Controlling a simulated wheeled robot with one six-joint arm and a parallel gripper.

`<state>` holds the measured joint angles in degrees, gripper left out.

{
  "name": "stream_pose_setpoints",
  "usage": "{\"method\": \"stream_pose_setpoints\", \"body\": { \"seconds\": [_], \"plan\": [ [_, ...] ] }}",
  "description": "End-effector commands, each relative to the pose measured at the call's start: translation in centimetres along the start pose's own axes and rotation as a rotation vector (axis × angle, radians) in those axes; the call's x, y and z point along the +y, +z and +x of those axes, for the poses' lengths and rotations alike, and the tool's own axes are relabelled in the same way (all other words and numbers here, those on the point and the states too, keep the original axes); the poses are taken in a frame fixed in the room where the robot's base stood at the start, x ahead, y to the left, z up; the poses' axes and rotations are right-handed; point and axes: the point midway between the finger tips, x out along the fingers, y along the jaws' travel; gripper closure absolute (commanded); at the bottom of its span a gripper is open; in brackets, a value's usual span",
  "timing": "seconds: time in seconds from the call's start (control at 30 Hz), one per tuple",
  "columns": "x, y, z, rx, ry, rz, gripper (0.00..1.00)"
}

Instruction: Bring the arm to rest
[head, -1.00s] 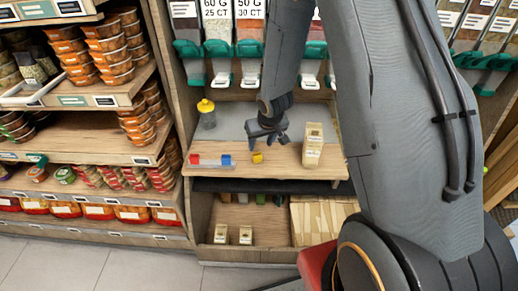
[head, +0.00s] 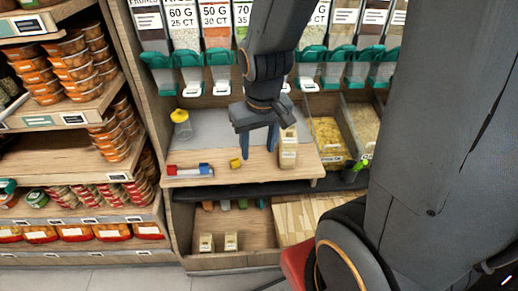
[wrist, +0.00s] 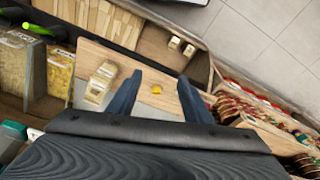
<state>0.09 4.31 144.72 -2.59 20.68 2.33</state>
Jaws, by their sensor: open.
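My gripper (head: 259,143) hangs above the wooden counter (head: 220,171), fingers pointing down and apart, with nothing between them. In the wrist view the two blue-grey fingers of my gripper (wrist: 160,98) spread on either side of a small yellow piece (wrist: 157,89) lying on the counter well below. In the head view the yellow piece (head: 235,163) lies left of my gripper. A beige box (head: 288,150) stands upright just right of my gripper; I cannot tell whether they touch. My arm reaches in from the upper right.
A red, white and blue item (head: 190,170) lies at the counter's left end, with a yellow-lidded jar (head: 181,124) behind. Dispensers with teal spouts (head: 222,60) line the back. Open bins (head: 327,135) are at right. Stocked shelves (head: 75,150) stand at left.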

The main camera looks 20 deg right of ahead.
Motion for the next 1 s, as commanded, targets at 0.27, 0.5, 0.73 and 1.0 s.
{"method": "stream_pose_setpoints", "body": {
  "seconds": [0.27, 0.5, 0.73, 1.0],
  "plan": [
    [-0.6, 2.1, -1.3, -0.025, -0.019, 0.004, 0.54],
    [-0.6, 2.1, -0.8, -0.028, -0.019, 0.004, 0.54],
    [-0.6, 2.5, 1.7, -0.054, -0.018, 0.001, 0.54],
    [-0.6, 2.5, 1.6, -0.055, -0.018, 0.001, 0.54]
  ]
}}
